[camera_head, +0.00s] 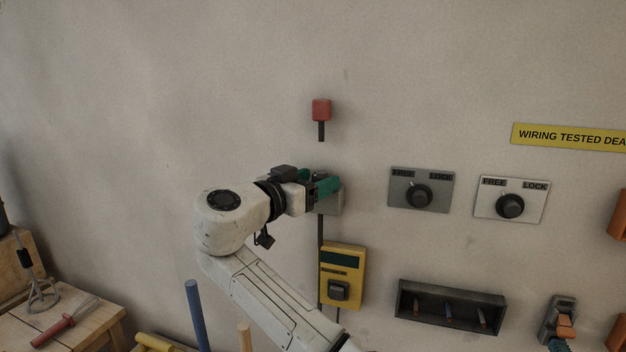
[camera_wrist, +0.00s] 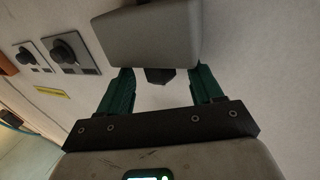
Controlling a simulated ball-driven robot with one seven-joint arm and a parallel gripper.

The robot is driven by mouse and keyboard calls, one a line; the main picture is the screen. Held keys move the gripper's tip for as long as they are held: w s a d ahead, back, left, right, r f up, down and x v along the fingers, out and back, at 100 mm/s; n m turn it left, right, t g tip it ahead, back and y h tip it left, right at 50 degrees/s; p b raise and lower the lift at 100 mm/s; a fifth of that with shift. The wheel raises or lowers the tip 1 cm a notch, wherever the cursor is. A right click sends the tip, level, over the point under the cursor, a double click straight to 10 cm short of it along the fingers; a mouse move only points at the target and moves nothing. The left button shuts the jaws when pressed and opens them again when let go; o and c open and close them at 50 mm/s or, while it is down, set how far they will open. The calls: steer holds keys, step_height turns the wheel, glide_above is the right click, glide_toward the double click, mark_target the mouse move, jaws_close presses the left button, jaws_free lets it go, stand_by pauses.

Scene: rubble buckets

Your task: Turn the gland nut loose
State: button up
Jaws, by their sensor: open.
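The gland nut (camera_wrist: 158,76) shows in the wrist view as a small dark faceted piece at the edge of a grey box (camera_wrist: 145,35). My gripper (camera_wrist: 163,84) has its two green fingers apart, one on each side of the nut, with a visible gap on both sides. In the head view my gripper (camera_head: 327,187) is at the wall in front of the grey box (camera_head: 334,205). The nut cannot be made out there.
A red block (camera_head: 321,109) is on the wall above my gripper. A yellow device (camera_head: 342,270) hangs below, beside a dark cable (camera_head: 320,240). Two FREE/LOCK knob plates (camera_head: 400,203) (camera_head: 528,211) and a dark tray (camera_head: 415,291) are to the right. Tools lie on a wooden bench (camera_head: 90,326) at lower left.

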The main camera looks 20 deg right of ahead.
steer(key=shift+c, duration=0.2)
steer(key=c, duration=1)
